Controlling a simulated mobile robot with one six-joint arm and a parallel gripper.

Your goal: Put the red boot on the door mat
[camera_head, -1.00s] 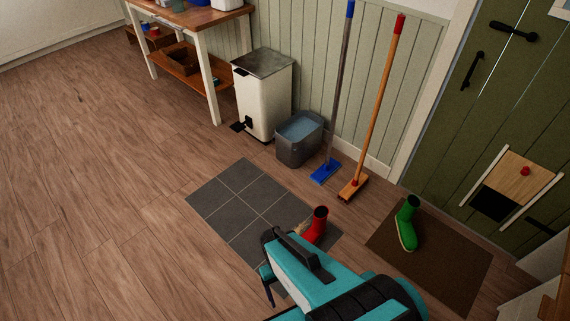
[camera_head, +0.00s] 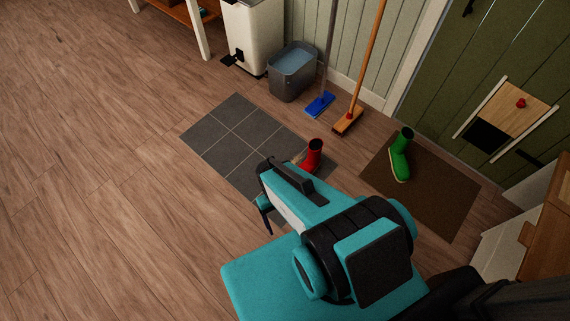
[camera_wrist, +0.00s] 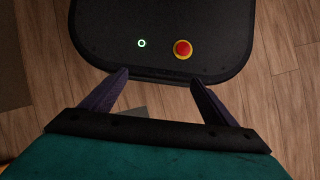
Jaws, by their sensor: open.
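The door mat (camera_head: 440,198) is a brown rectangle to the right, in front of the green door. A green boot (camera_head: 401,158) stands on its upper left part. My gripper (camera_head: 266,214) is to the lower left of the red boot in the head view, apart from it. In the wrist view my gripper (camera_wrist: 160,82) is open and empty, over my own base and the wood floor; neither boot shows there.
A blue-headed broom (camera_head: 320,104) and an orange-handled broom (camera_head: 348,121) lean on the wall. A grey bucket (camera_head: 291,74) and a white pedal bin (camera_head: 249,40) stand beside them. A wooden cabinet (camera_head: 545,235) is at the right edge. The floor at left is clear.

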